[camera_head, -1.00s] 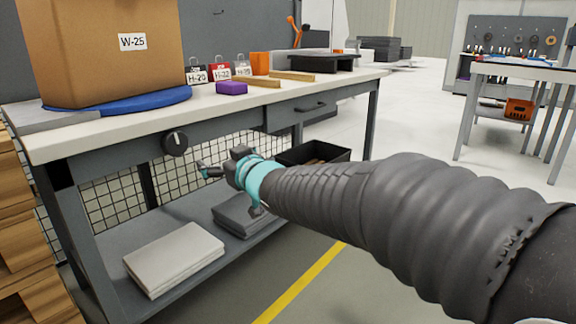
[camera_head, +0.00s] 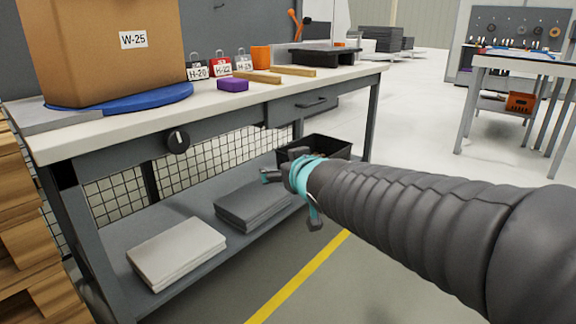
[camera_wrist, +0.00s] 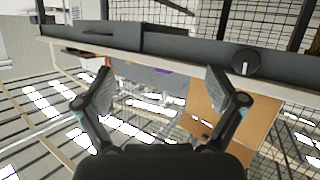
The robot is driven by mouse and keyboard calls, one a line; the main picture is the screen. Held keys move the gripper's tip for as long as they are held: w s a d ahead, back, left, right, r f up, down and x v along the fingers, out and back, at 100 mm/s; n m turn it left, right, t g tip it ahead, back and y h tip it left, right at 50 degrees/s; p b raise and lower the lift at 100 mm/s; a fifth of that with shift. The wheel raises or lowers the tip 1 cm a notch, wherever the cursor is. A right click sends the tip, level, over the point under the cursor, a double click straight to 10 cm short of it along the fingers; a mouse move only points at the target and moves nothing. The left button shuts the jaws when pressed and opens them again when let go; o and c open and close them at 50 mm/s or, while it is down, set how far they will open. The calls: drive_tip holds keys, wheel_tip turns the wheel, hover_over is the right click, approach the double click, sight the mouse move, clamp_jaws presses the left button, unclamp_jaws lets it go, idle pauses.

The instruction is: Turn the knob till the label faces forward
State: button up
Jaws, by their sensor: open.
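The round black knob (camera_head: 178,141) with a white pointer mark sits on the front apron of the workbench (camera_head: 120,139), below the blue turntable. In the wrist view the knob (camera_wrist: 245,63) shows at the upper right with its white mark. A box (camera_head: 110,65) with a "W-25" label (camera_head: 133,40) stands on the blue turntable (camera_head: 140,97), its label facing the head camera. My gripper (camera_head: 268,176) is in front of the bench, right of the knob and lower in the head view. In the wrist view its fingers (camera_wrist: 160,80) are spread apart and empty.
Grey stacks (camera_head: 176,253) lie on the lower shelf, near a black bin (camera_head: 335,146). Wooden pallets (camera_head: 20,240) stand at the left.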

drive_tip(key=shift+s+d, duration=0.1)
drive_tip(key=shift+d, duration=0.05)
drive_tip(key=n+g+y+p, duration=0.15)
drive_tip(key=n+y, duration=0.35)
drive_tip(key=y, duration=0.5)
approach(180, 144)
drive_tip(key=shift+g, duration=0.25)
drive_tip(key=x, duration=1.1)
drive_tip(key=shift+w+r, duration=0.1)
drive_tip(key=shift+w, duration=0.2)
